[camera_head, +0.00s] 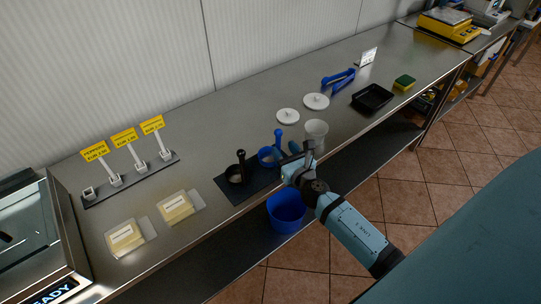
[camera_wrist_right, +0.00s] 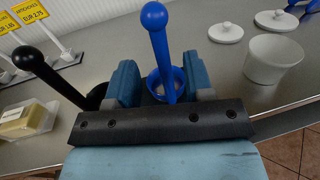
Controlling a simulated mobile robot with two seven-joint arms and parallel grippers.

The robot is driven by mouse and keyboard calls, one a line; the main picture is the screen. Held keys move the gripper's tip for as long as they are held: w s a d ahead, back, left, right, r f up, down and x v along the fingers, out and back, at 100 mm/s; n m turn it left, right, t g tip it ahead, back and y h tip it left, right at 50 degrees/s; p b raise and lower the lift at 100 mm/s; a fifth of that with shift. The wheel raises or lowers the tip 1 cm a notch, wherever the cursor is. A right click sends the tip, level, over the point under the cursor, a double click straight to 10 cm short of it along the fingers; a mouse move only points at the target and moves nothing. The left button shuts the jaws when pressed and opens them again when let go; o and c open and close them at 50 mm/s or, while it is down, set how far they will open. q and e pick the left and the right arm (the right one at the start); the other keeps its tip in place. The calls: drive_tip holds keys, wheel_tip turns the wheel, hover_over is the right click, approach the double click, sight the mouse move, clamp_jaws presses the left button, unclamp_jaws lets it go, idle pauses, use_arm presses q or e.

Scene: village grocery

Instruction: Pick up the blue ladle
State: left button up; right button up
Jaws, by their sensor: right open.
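The blue ladle (camera_head: 279,138) stands with its handle up and its bowl (camera_head: 266,157) on a dark mat at the counter's front edge. In the right wrist view the blue ladle (camera_wrist_right: 160,50) rises between my two blue fingers, with its bowl partly hidden behind the gripper. My right gripper (camera_head: 291,160) is open and empty, just right of the ladle in the head view; it also shows in the wrist view (camera_wrist_right: 158,82). Whether the handle is fully inside the jaws is hard to tell. My left gripper is not in view.
A black ladle (camera_head: 240,165) stands left of the blue one on the dark mat (camera_head: 231,193). A white cup (camera_head: 316,131) is close behind my right gripper. White lids (camera_head: 288,116), blue tongs (camera_head: 338,80) and a black tray (camera_head: 372,98) lie further right. A blue bucket (camera_head: 286,213) is below.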

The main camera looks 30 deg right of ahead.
drive_tip(key=w, duration=0.4)
drive_tip(key=w+d, duration=0.1)
drive_tip(key=w, duration=0.1)
drive_tip(key=shift+w+f+p, duration=0.1)
drive_tip(key=shift+w+p, duration=0.1)
drive_tip(key=shift+p, duration=0.15)
drive_tip(key=shift+c, duration=0.3)
clamp_jaws()
